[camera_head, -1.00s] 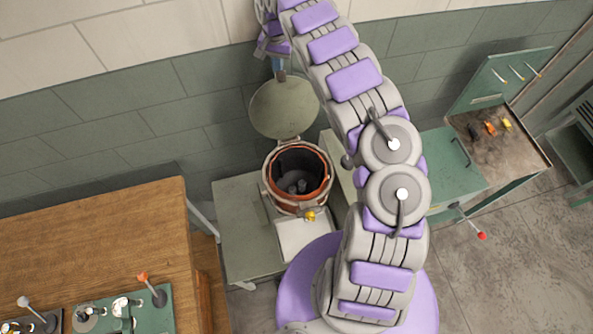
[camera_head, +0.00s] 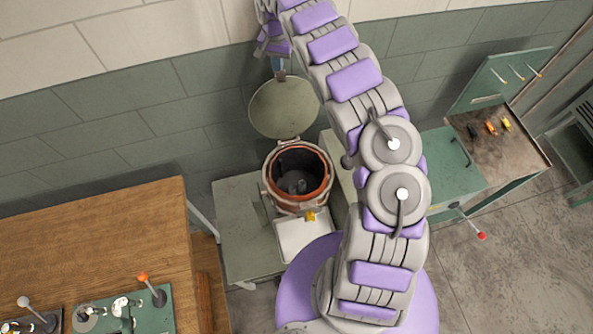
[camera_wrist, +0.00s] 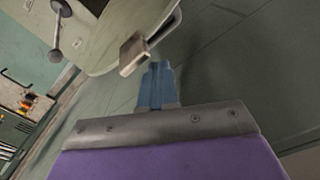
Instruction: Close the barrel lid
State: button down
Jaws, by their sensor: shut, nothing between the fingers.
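The barrel (camera_head: 297,178) stands on a low green cabinet, with an orange-red rim and a dark inside holding small dark parts. Its round, grey-green lid (camera_head: 283,108) stands raised behind the opening, hinged at the barrel's back edge. My gripper (camera_head: 279,68) is at the lid's upper edge, on the wall side; the arm hides part of it. In the wrist view my gripper's blue fingers (camera_wrist: 156,85) are shut and empty. The lid (camera_wrist: 120,35) fills the upper part there, and its pale tab (camera_wrist: 133,54) is just beyond the fingertips. I cannot tell whether they touch.
A wooden table (camera_head: 100,235) with levers stands at the left. A white tray (camera_head: 303,238) is in front of the barrel. A green box (camera_head: 450,170) with a red-knobbed lever is at the right. The tiled wall (camera_head: 140,110) is close behind the lid.

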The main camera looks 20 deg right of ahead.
jog(key=shift+f, duration=0.15)
jog(key=shift+f+b, duration=0.75)
jog(key=shift+f, duration=0.85)
jog(key=shift+s+r+b, duration=0.15)
jog(key=shift+s+r, duration=0.05)
jog(key=shift+s, duration=0.35)
jog(key=shift+s+r+b, duration=0.15)
jog(key=shift+s+r, duration=0.05)
jog(key=shift+s, duration=0.35)
jog(key=shift+s+r+b, duration=0.3)
jog(key=shift+s+b, duration=0.05)
jog(key=shift+s, duration=0.7)
jog(key=shift+s+r+b, duration=0.25)
jog(key=shift+s+b, duration=0.05)
jog(key=shift+s, duration=0.75)
jog(key=shift+s+r, duration=0.2)
jog(key=shift+s, duration=0.1)
